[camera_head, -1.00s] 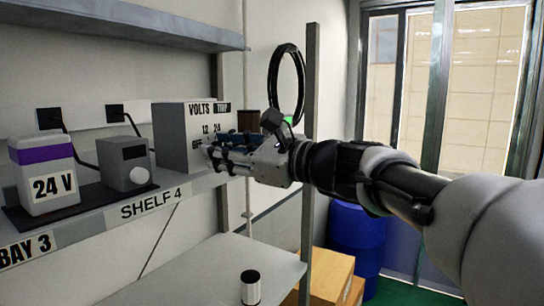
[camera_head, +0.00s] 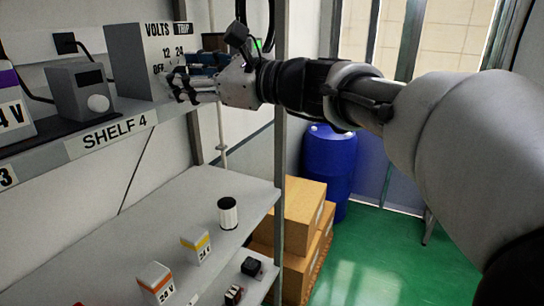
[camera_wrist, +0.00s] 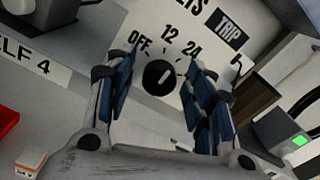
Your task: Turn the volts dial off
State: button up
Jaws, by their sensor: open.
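The volts dial (camera_wrist: 160,77) is a round black knob on the pale panel of the volts box (camera_head: 128,60). Its white mark points up and right, toward the 24 label rather than OFF. OFF, 12 and 24 are printed around its upper side. My gripper (camera_wrist: 163,90) is open, with one blue-padded finger to each side of the dial in the wrist view and visible space between fingers and knob.
A TRIP label (camera_wrist: 230,33) is right of the numbers. A grey box with a white knob (camera_head: 82,92) stands left on the shelf (camera_head: 110,135). A rack post (camera_head: 280,150) is near my arm. A white cylinder (camera_head: 228,213) and small cartons stand on the lower shelf.

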jog(key=m+p, duration=0.4)
jog(key=shift+r+p, duration=0.35)
jog(key=f+b+v, duration=0.1)
jog(key=b+v, duration=0.3)
jog(key=v, duration=1.4)
jog(key=s+f+n+h+b, duration=0.2)
jog(key=f+b, duration=0.1)
jog(key=f, duration=0.5)
jog(key=s+f+n+g+h+b, duration=0.1)
jog(key=s+f+n+b, duration=0.1)
jog(key=f, duration=0.6)
jog(key=s+f+n+g+h+b, duration=0.1)
jog(key=s+f+n+h+b, duration=0.1)
jog(key=f+b, duration=0.4)
notch_tip(320, 180, down, 3)
jog(key=shift+s+a+h, duration=0.3)
jog(key=shift+s+a, duration=0.05)
jog(key=shift+s, duration=0.45)
